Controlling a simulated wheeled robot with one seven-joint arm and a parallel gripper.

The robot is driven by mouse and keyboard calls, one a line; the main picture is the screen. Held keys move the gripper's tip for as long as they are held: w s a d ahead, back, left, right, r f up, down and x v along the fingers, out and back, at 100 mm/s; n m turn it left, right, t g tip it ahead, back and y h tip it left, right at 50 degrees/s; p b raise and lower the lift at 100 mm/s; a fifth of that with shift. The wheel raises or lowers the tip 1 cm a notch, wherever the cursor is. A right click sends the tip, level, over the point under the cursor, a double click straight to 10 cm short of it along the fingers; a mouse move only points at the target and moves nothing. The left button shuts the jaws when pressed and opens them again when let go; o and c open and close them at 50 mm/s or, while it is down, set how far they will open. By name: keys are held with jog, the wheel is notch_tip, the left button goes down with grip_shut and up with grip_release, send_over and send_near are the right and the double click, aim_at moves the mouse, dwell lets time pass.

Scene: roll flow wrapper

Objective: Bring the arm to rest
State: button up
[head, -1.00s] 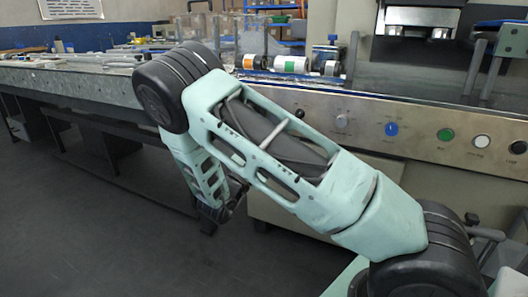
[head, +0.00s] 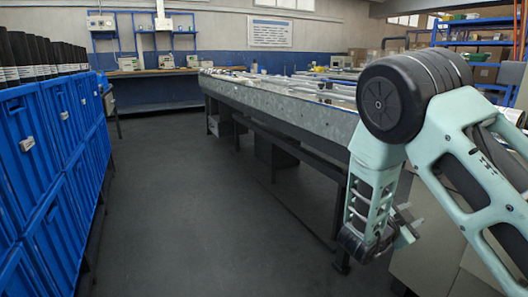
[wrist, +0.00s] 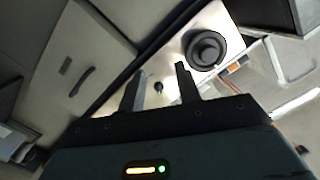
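My mint-green and black arm (head: 375,190) is folded at the right of the head view, its elbow raised and its forearm hanging down beside the machine. My gripper (wrist: 160,78) shows in the wrist view with its two dark fingers apart and nothing held between them. It faces a pale machine panel (wrist: 172,62) with a round black knob (wrist: 205,50) beyond the fingers. In the head view the fingers are small and partly hidden by the wrist.
A long metal conveyor table (head: 290,100) runs back from the arm. The grey floor (head: 200,210) between is clear. A blue shelf (head: 480,45) stands at the back right.

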jog(key=w+a+f+n+t+y, duration=0.1)
jog(key=w+a+n+t+y, duration=0.1)
jog(key=a+n+y, duration=0.55)
jog(key=s+a+r+n+g+y, duration=0.1)
jog(key=s+a+n+y, duration=0.3)
jog(key=a, duration=0.6)
jog(key=s+a+r+n+g+y, duration=0.1)
jog(key=s+a+y, duration=0.3)
jog(key=a, duration=0.6)
jog(key=s+a+r+n+g+y, duration=0.25)
jog(key=s+n, duration=0.25)
jog(key=s, duration=0.4)
jog(key=s+a+r+n+g+y, duration=0.1)
jog(key=s+a+n+g, duration=0.3)
jog(key=s, duration=0.5)
jog(key=s+d+r+n+g+h, duration=0.1)
jog(key=s+d+n+h, duration=0.2)
jog(key=s+d+n, duration=0.35)
notch_tip(320, 180, up, 34)
jog(key=s+m+p, duration=0.1)
jog(key=p, duration=3.3)
jog(key=shift+s+a+m, duration=0.2)
jog(key=shift+m, duration=0.1)
jog(key=shift+f, duration=0.1)
